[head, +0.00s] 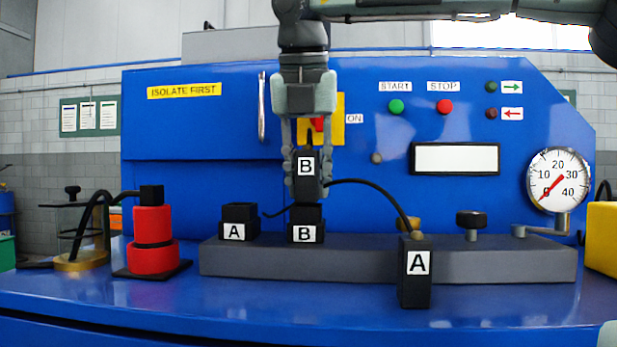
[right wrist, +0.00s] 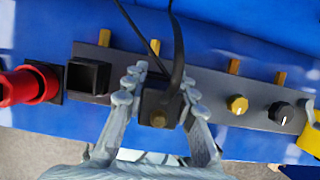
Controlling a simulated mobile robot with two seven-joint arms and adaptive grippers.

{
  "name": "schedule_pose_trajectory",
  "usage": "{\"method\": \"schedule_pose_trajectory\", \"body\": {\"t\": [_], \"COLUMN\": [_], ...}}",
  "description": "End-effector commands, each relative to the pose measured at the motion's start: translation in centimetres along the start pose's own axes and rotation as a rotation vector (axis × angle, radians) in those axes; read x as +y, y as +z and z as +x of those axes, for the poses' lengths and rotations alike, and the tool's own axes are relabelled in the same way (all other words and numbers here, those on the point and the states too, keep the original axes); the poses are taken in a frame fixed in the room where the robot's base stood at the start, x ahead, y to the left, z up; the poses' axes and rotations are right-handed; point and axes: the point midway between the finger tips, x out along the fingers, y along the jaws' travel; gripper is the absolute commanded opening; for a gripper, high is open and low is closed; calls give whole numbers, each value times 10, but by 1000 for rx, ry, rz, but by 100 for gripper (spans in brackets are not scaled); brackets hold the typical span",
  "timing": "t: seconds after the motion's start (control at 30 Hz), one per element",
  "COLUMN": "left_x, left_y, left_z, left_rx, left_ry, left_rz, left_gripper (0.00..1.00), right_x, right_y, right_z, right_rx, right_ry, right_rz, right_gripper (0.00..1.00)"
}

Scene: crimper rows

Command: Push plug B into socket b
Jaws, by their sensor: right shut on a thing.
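Plug B (head: 306,180) is a black block with a white B label and a black cable. My right gripper (head: 306,160) is shut on it from above and holds it upright. Socket b (head: 306,224), a black block labelled B on the grey rail (head: 360,262), is directly below the plug. The plug's lower end is at or just above the socket's top; I cannot tell whether they touch. In the right wrist view, plug B (right wrist: 160,105) sits between the fingers and hides socket b.
Socket a (head: 239,222) is just left of socket b. Plug A (head: 415,275) stands upright in front of the rail, to the right. A red cylinder (head: 153,238) stands at left. A black knob (head: 471,220) is on the rail's right part. The blue panel (head: 230,125) rises behind.

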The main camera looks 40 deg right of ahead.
Motion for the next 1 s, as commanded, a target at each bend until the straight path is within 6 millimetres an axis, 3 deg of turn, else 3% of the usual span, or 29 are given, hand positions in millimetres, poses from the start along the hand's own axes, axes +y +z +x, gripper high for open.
{"method": "schedule_pose_trajectory", "body": {"t": [1.0], "left_x": [1], "left_y": [1], "left_z": [5], "left_rx": [0], "left_ry": [0], "left_rz": [0], "left_gripper": [47], "right_x": [0], "right_y": [-3], "right_z": [8], "right_rx": [-1], "right_ry": [1], "right_rz": [0], "right_gripper": [0]}}
